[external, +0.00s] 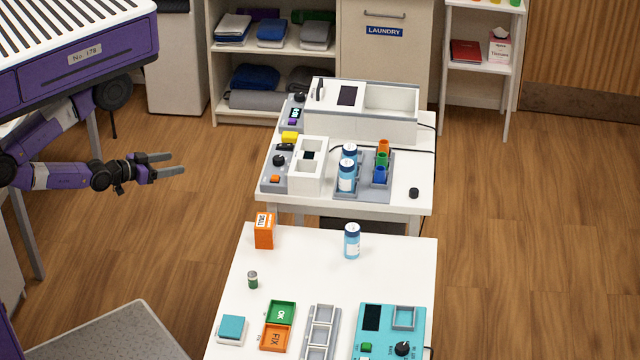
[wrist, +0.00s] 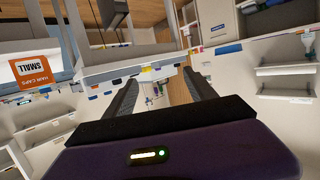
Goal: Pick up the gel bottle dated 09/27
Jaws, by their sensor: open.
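Three blue bottles with dark caps and pale labels show in the external view. One bottle (external: 352,242) stands upright alone on the near white table (external: 310,265). A second bottle (external: 346,177) and a third bottle (external: 349,151) stand in a grey rack (external: 361,188) on the far white table. The label dates are too small to read, so I cannot tell which is 09/27. My gripper (external: 178,164) is open and empty, in the air left of the tables, pointing right. Its fingers frame the wrist view (wrist: 160,84), where no bottle can be made out.
The near table holds an orange box (external: 264,231), a small green-capped vial (external: 252,280), OK and FIX trays (external: 278,325) and a teal device (external: 388,330). Floor between my arm and the tables is clear.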

